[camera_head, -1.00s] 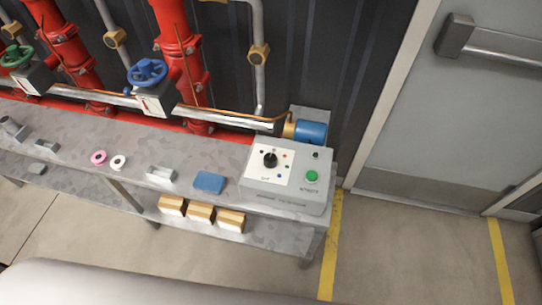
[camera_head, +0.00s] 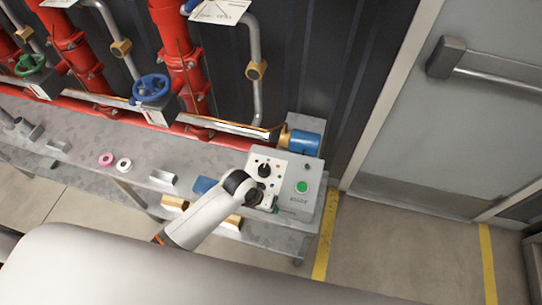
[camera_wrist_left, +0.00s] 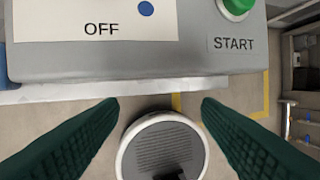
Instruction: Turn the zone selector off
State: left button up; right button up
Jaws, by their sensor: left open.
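The zone selector is a black knob (camera_head: 264,170) on a white panel with coloured dots, on top of a grey control box (camera_head: 290,208) at the bench's right end. My left gripper (camera_wrist_left: 160,102) is open and empty between its dark green fingers. In the head view it is at the box's front edge, below the knob, partly hidden by my wrist. The left wrist view shows the panel's "OFF" label (camera_wrist_left: 101,29) and a blue dot (camera_wrist_left: 146,8), with the knob out of frame. The knob's pointing direction is too small to tell. My right gripper is not in view.
A green START button (camera_head: 302,187) is on the box, right of the panel; it also shows in the left wrist view (camera_wrist_left: 237,6). A blue cylinder (camera_head: 304,143) is behind the box.

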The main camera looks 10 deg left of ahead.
pick_arm(q)
jog(key=w+d+r+g+p, duration=0.1)
jog(key=w+d+r+p, duration=0.2)
jog(key=r, duration=0.8)
jog(key=n+g+y+b, duration=0.1)
jog(key=n+y, duration=0.2)
jog(key=n, duration=0.1)
send_near(264, 167)
jog(key=shift+m, duration=0.3)
notch_tip(264, 167, down, 9)
jog(key=shift+s+a+r, duration=0.1)
jog(key=shift+a+r, duration=0.05)
jog(key=shift+r, duration=0.05)
jog(key=c, duration=1)
